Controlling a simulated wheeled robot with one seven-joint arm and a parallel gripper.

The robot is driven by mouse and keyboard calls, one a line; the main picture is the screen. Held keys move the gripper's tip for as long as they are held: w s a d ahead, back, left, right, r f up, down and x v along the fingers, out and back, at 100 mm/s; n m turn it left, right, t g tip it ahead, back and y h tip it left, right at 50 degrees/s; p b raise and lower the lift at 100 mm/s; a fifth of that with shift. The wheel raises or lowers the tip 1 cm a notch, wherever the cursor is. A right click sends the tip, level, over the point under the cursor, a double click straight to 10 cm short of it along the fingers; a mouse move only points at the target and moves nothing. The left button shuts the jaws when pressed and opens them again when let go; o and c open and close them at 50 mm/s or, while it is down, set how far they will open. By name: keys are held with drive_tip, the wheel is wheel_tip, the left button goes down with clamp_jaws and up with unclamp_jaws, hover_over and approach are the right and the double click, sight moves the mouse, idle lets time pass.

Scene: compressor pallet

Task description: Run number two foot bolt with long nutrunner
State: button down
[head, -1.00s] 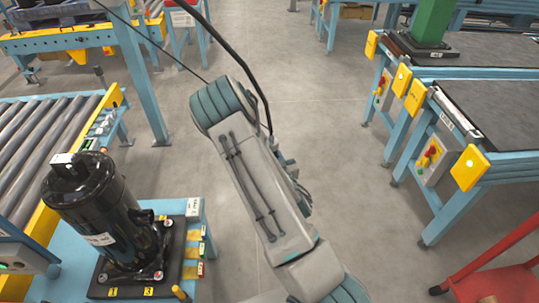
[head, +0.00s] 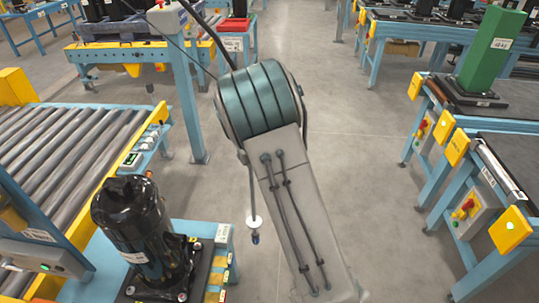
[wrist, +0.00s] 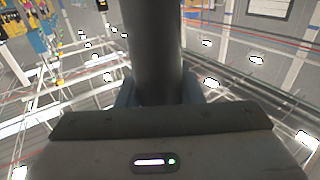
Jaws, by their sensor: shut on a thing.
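In the wrist view my gripper (wrist: 157,92) is shut on a thick dark cylinder, the body of the long nutrunner (wrist: 153,45). In the head view my arm hides the gripper; a thin shaft with a white disc (head: 254,222) and a small dark blue tip hangs beside the arm, apparently the nutrunner's lower end. The tip is in the air to the right of the black compressor (head: 135,230). The compressor stands upright on a dark base on a blue pallet stand (head: 223,232). Foot bolts show at its near side; the number two position cannot be told.
A roller conveyor (head: 60,150) lies left of the compressor. Blue benches with yellow boxes (head: 513,229) and a green column (head: 490,50) stand at the right. A dark cable runs up from my arm. Grey floor (head: 350,150) is clear in the middle.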

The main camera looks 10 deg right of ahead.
drive_tip(key=w+a+r+y+p, duration=0.1)
drive_tip(key=a+r, duration=0.1)
drive_tip(key=r, duration=0.3)
drive_tip(key=a+r+n+p, duration=0.1)
drive_tip(key=a+r, duration=0.1)
drive_tip(key=r, duration=0.3)
drive_tip(key=w+a+r+y+p, duration=0.1)
drive_tip(key=a+r, duration=0.2)
drive_tip(key=r, duration=0.3)
drive_tip(key=s+a+r+n+g+y+p, duration=0.2)
drive_tip(key=s+a+r, duration=0.3)
drive_tip(key=a, duration=0.3)
drive_tip(key=s+a+r+n+g+y+p, duration=0.2)
drive_tip(key=s+a+r+y+p, duration=0.1)
drive_tip(key=a, duration=0.5)
drive_tip(key=shift+s+a+r+n+y, duration=0.3)
drive_tip(key=shift+s+a+r, duration=0.05)
drive_tip(key=shift+s+r, duration=0.55)
drive_tip(key=shift+b, duration=0.3)
wheel_tip(320, 180, down, 5)
drive_tip(key=b, duration=0.5)
drive_tip(key=shift+r, duration=0.1)
drive_tip(key=shift+f+b, duration=1.15)
drive_tip(key=shift+b, duration=0.3)
drive_tip(key=shift+d+f+b, duration=0.1)
drive_tip(key=shift+f+b, duration=0.6)
drive_tip(key=shift+f, duration=0.15)
